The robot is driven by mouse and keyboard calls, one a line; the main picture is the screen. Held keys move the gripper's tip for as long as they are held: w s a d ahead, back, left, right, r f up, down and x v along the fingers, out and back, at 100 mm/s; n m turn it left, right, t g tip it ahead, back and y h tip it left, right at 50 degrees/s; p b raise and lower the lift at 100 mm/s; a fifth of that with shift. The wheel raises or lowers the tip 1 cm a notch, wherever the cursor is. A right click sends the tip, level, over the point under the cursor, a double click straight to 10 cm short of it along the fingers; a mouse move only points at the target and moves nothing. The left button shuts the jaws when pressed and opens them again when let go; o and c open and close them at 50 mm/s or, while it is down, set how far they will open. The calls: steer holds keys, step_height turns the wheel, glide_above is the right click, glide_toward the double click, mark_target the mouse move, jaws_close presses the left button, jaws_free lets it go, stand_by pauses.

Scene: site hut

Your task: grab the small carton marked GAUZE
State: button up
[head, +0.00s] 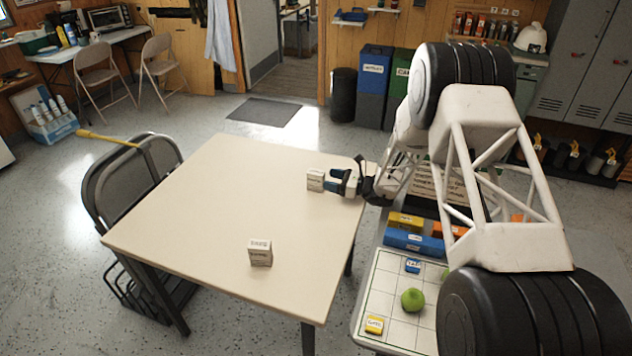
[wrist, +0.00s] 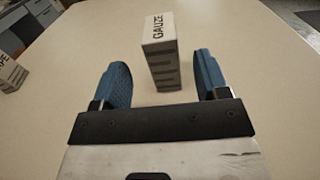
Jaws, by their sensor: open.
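The small white carton marked GAUZE (wrist: 162,55) stands upright on the table, and its label is readable in the wrist view. In the head view a carton (head: 315,180) stands at the table's right side, just left of my gripper (head: 337,183). In the wrist view my gripper (wrist: 161,78) is open, with one blue finger on each side of the GAUZE carton. A gap shows between the carton and each finger. The carton's far side is hidden.
A second similar carton (head: 260,253) stands near the table's front; in the wrist view a carton (wrist: 11,73) ending in "PE" shows at the left edge. The rest of the table (head: 215,195) is clear. A gridded tray (head: 385,283) holds a green ball (head: 412,300) and small blocks.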

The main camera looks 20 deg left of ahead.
mark_target(324, 177)
steer(key=shift+a, duration=0.25)
steer(key=shift+a, duration=2.65)
steer(key=c, duration=1)
steer(key=shift+r, duration=0.15)
